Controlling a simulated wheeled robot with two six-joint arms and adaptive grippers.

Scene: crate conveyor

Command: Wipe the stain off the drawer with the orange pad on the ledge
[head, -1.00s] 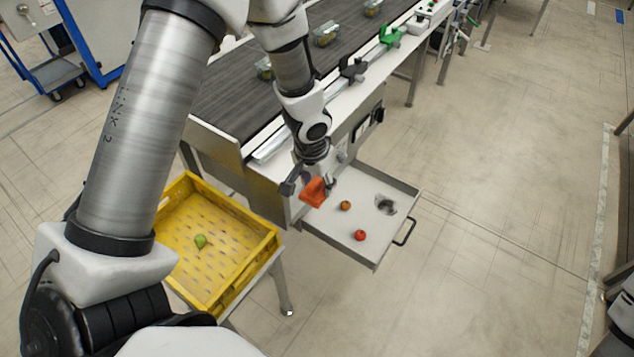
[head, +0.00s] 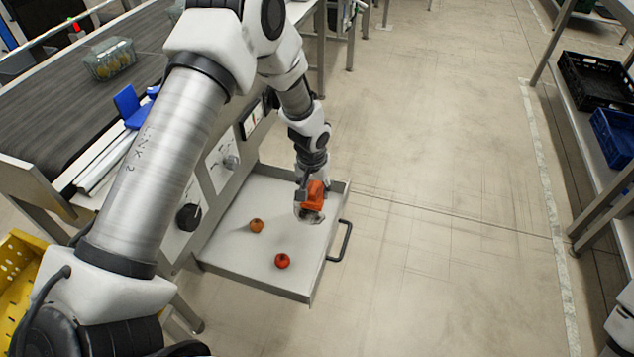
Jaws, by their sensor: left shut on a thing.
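The drawer (head: 240,265) is pulled out from the side of the conveyor, with a pale floor and a dark handle (head: 340,241) at its right. My left gripper (head: 310,200) is over the far right part of the drawer, shut on the orange pad (head: 315,196). The dark stain (head: 309,217) shows just below the pad, partly hidden by it and the gripper. I cannot tell whether the pad touches the drawer floor. My right gripper is not in view.
An orange-brown fruit (head: 257,226) and a red fruit (head: 282,261) lie in the drawer, left of the pad. A yellow crate (head: 22,285) is at the lower left. The conveyor belt (head: 100,110) carries a clear punnet (head: 110,58). Floor right of the drawer is clear.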

